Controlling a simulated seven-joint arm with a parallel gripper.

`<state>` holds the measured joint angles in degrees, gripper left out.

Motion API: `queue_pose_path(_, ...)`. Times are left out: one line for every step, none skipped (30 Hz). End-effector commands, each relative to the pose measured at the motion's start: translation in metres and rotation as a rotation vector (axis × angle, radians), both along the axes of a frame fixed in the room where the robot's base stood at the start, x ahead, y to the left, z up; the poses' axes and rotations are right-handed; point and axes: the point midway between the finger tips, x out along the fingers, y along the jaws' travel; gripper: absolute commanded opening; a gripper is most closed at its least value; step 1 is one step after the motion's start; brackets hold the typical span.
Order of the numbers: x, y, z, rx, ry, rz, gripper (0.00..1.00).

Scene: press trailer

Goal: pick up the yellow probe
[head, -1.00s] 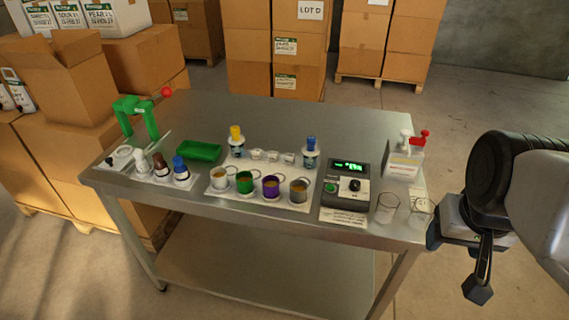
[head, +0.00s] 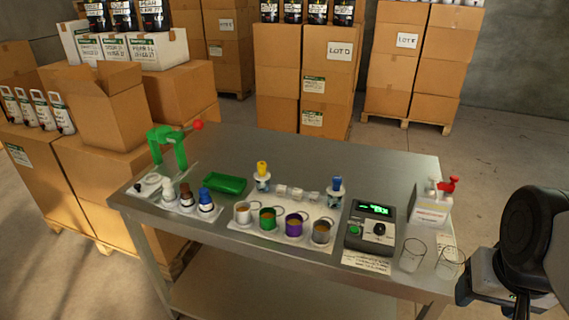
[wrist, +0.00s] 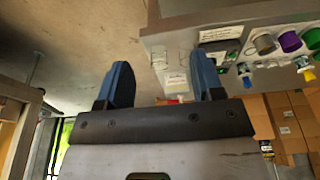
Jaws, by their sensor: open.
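The yellow probe (head: 262,170) stands upright in a small white holder on the steel table, behind the row of cups. It also shows upside down at the right edge of the wrist view (wrist: 306,73). A similar blue-topped probe (head: 336,187) stands to its right. My gripper (wrist: 159,78) is open and empty, with its two blue-grey fingers wide apart. It is off the table's right front side, well away from the yellow probe. Its fingers are hardly visible in the head view.
Cups (head: 294,225), a meter with a green display (head: 370,226), clear beakers (head: 411,255) and a box with red and white tops (head: 432,209) stand on the table. A green press (head: 168,147) and tray (head: 225,185) are at left.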

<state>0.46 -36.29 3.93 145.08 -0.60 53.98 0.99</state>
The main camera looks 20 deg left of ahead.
Motion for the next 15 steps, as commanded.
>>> queue_pose_path(0.0,0.0,0.0,0.0,0.0,0.0,0.61)
queue_pose_path(0.0,0.0,0.0,0.0,0.0,0.0,0.61)
queue_pose_path(0.0,0.0,0.0,0.0,0.0,0.0,0.61)
queue_pose_path(0.0,0.0,0.0,0.0,0.0,0.0,0.61)
queue_pose_path(0.0,0.0,0.0,0.0,0.0,0.0,0.63)
queue_pose_path(0.0,0.0,0.0,0.0,0.0,0.0,0.63)
queue_pose_path(0.0,0.0,0.0,0.0,0.0,0.0,0.63)
queue_pose_path(0.0,0.0,0.0,0.0,0.0,0.0,0.63)
queue_pose_path(0.0,0.0,0.0,0.0,0.0,0.0,0.63)
queue_pose_path(0.0,0.0,0.0,0.0,0.0,0.0,0.63)
queue_pose_path(0.0001,0.0,0.0001,0.0,0.0,0.0,0.63)
queue_pose_path(0.0005,0.0002,0.0002,0.0,0.0,0.002,0.63)
queue_pose_path(0.001,0.0004,0.0005,-0.001,0.0,0.004,0.63)
queue_pose_path(0.0019,0.0007,0.0008,-0.002,0.001,0.007,0.63)
queue_pose_path(0.0035,0.0012,0.0016,-0.002,0.001,0.013,0.63)
